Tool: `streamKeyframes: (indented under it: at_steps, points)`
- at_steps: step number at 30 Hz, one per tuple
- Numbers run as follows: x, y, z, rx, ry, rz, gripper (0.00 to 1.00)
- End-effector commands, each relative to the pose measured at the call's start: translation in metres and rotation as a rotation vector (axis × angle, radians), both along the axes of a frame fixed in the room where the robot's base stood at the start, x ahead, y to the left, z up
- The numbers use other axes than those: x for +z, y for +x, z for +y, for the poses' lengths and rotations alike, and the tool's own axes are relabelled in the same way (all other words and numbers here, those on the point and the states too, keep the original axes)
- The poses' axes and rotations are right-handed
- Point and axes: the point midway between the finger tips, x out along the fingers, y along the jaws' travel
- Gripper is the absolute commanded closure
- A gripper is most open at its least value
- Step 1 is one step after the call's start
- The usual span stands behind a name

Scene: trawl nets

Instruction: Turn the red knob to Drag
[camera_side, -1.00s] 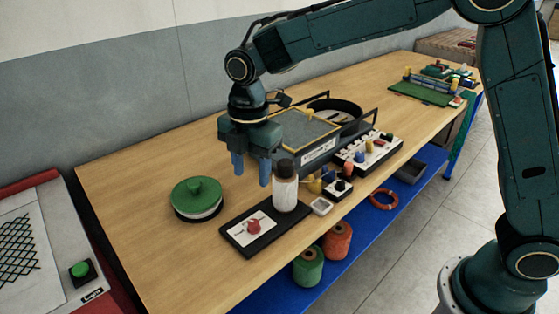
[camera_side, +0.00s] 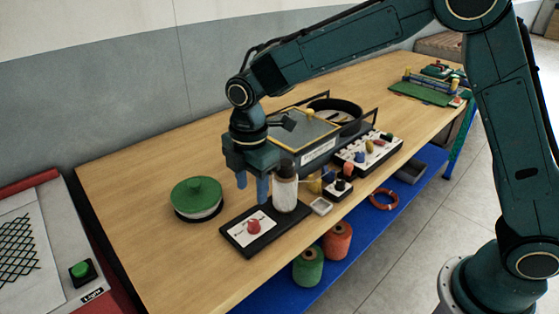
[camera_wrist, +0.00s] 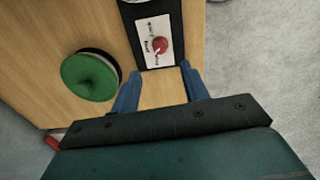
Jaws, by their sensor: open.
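The red knob (camera_side: 254,226) sits on a white label plate on a black base (camera_side: 242,244) near the table's front edge. In the wrist view the red knob (camera_wrist: 159,45) is ahead of my fingertips, with small printed words to its left that are too small to read. My gripper (camera_side: 252,187) is open and empty, fingers pointing down, above and behind the knob base. It also shows in the wrist view (camera_wrist: 158,80), with the blue fingers apart and the knob beyond them. A clear bottle with a black cap (camera_side: 285,188) stands at the base's right end, close to one finger.
A green-lidded round container (camera_side: 197,198) stands left of the knob base. A tray with a yellow-framed panel (camera_side: 305,135) lies behind, and a small white dish (camera_side: 321,206) is to the right. Spools (camera_side: 307,268) sit on the blue shelf below.

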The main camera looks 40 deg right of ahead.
Motion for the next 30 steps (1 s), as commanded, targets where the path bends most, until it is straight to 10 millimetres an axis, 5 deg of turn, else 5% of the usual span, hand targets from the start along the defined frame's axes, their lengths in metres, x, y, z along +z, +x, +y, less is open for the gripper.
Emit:
streamKeyframes:
  at_steps: [18, 30]
  points:
    - [-0.087, 0.002, 0.0, 0.0, 0.0, 0.002, 0.55]
    - [-0.098, 0.002, 0.0, 0.0, 0.0, 0.0, 0.55]
